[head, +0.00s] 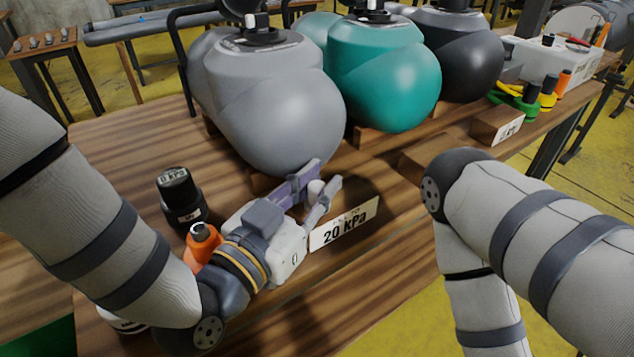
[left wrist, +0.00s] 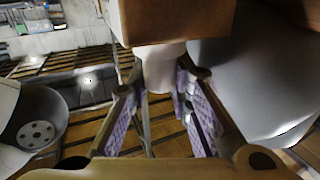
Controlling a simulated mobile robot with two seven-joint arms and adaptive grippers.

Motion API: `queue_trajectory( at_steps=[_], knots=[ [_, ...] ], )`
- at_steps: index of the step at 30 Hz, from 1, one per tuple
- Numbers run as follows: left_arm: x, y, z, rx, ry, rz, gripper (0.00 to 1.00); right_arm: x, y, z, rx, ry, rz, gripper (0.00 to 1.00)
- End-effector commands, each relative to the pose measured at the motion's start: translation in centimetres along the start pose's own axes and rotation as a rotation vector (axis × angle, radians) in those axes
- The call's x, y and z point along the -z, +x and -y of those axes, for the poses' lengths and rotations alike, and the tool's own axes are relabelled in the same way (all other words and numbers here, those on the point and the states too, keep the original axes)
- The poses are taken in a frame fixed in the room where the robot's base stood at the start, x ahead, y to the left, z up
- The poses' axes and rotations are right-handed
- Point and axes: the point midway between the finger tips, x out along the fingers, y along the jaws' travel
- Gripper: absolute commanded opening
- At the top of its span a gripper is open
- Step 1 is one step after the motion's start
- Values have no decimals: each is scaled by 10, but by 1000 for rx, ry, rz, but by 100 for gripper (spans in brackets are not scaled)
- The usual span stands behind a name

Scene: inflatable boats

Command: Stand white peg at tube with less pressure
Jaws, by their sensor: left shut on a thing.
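The white peg (head: 316,188) is held between the purple-padded fingers of my left gripper (head: 324,177), just in front of the grey tube (head: 285,105). In the left wrist view the peg (left wrist: 160,66) sits between the finger pads, with one end against or very near a brown wooden block (left wrist: 175,20); I cannot tell whether they touch. A teal tube (head: 385,70) and a dark grey tube (head: 458,50) stand farther right. A white card reading 20 kPa (head: 345,225) is beside the left gripper. My right gripper is out of view.
A black gauge reading 0 kPa (head: 178,195) and an orange bottle (head: 203,240) stand left by my left arm. A wooden block with a label (head: 495,127), a white bin (head: 535,62) and small pumps (head: 530,97) are at the right. Bare tabletop (head: 115,130) lies at left.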

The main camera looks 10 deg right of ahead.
Motion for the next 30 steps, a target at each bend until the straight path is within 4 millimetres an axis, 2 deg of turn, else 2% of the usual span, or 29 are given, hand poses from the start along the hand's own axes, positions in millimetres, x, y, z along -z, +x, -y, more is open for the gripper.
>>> queue_trajectory(
  at_steps=[2, 3, 5, 13, 16, 20, 30],
  knots=[
    [-4, 0, 0, 0, -2, 2, 0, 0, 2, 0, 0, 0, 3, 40],
    [-3, 0, 0, 0, -1, 1, 28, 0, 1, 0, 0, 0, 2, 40],
    [-3, 0, 0, 0, -1, 1, 39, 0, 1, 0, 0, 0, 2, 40],
    [-2, 0, 0, 0, -1, 0, 39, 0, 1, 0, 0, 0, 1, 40],
    [5, 0, 0, 0, 1, -3, 39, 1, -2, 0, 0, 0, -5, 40],
    [2, -23, 0, 0, -2, 1, 39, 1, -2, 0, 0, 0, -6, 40],
    [2, -97, 0, 1, -2, 3, 39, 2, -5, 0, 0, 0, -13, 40]
  ],
)
